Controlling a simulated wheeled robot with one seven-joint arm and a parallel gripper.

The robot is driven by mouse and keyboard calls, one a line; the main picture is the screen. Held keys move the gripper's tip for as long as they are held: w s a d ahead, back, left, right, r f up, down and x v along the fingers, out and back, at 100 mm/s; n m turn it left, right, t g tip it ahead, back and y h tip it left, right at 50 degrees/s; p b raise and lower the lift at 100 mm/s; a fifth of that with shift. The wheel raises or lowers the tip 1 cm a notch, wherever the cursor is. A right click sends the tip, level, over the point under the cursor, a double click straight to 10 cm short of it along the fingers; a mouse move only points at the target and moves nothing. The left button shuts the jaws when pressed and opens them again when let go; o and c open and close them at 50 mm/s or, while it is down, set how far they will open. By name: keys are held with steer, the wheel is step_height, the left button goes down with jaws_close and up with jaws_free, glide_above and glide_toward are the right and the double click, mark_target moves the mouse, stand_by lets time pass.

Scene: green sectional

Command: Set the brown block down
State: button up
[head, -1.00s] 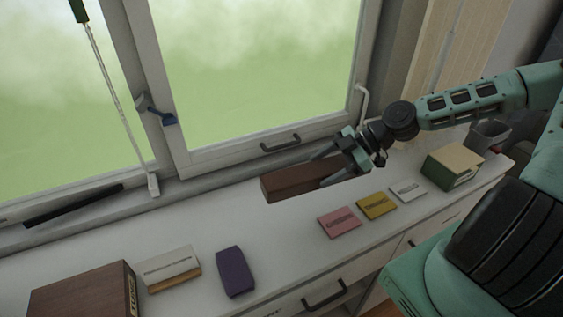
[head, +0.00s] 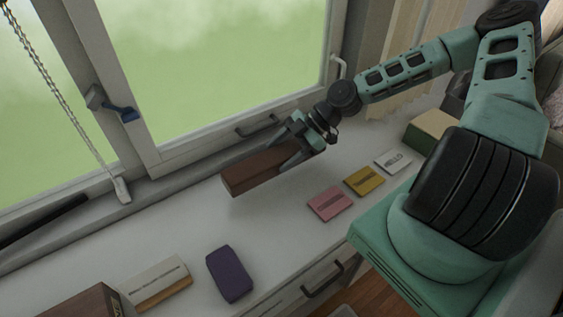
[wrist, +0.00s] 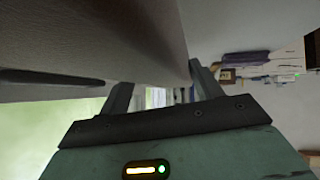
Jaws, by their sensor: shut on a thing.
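The brown block (head: 252,172) is a long wooden box held by its right end, near the window. My gripper (head: 287,155) is shut on it, with one finger on each side. In the head view the block lies roughly level over the white counter (head: 210,215); I cannot tell whether its underside touches the counter. In the wrist view a large brownish surface, probably the block (wrist: 110,40), fills the upper left beyond the fingers (wrist: 160,92).
A purple block (head: 229,273), a white-and-tan box (head: 158,283) and a dark brown box (head: 85,303) stand at the left. Pink (head: 330,203), yellow (head: 364,181) and white (head: 393,161) cards lie to the right. A green box (head: 430,135) is behind. Counter between block and purple block is clear.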

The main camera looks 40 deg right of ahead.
steer(key=shift+f+p, duration=0.45)
steer(key=shift+f, duration=1.75)
steer(key=o, duration=1.3)
steer(key=shift+f, duration=0.1)
steer(key=shift+o, duration=0.2)
